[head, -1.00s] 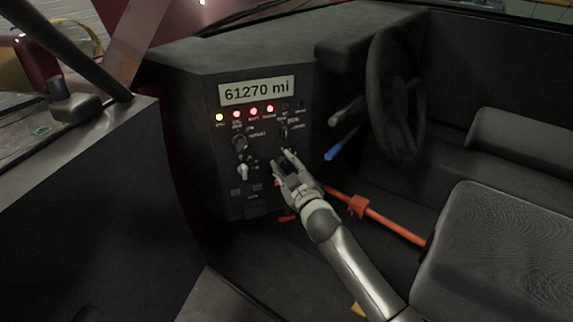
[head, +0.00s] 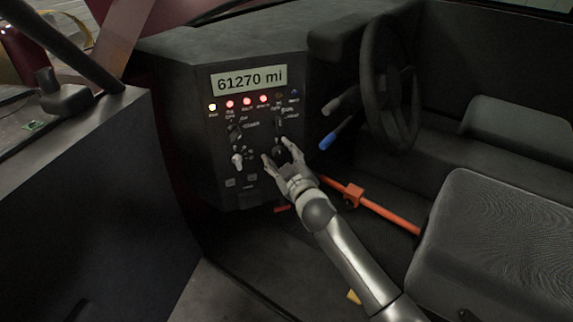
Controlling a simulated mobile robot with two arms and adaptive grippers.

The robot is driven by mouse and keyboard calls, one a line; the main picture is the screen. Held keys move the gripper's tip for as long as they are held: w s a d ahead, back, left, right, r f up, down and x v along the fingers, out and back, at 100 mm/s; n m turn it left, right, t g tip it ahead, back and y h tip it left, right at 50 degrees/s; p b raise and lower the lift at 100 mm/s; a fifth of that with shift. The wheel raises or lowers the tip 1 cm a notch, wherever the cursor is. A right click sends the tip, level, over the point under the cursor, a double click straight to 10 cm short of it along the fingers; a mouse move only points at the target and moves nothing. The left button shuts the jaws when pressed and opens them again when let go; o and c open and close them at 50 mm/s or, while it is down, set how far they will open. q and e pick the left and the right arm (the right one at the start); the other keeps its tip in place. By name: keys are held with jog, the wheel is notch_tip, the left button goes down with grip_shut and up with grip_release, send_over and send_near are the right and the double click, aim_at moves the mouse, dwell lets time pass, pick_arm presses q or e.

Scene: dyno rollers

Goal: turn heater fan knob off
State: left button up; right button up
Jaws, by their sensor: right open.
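The dashboard control panel (head: 215,182) is black, with a mileage display (head: 248,81) reading 61270 mi and a row of small lights under it. A dark round knob (head: 279,151) is low on the right of the panel; I cannot read which label belongs to it. My right gripper (head: 276,153) is open, with its fingertips on either side of this knob; I cannot tell whether they touch it. Another dark knob (head: 235,132) and a light-coloured knob (head: 237,160) are on the panel's left half. My left gripper is not in view.
A steering wheel (head: 390,85) and a blue-tipped lever (head: 329,138) are right of the panel. An orange bar (head: 385,215) runs below, near the grey seat (head: 500,245). A dark door panel (head: 90,200) fills the left side.

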jog(key=v, duration=1.1)
jog(key=shift+s, duration=0.35)
jog(key=shift+d, duration=0.1)
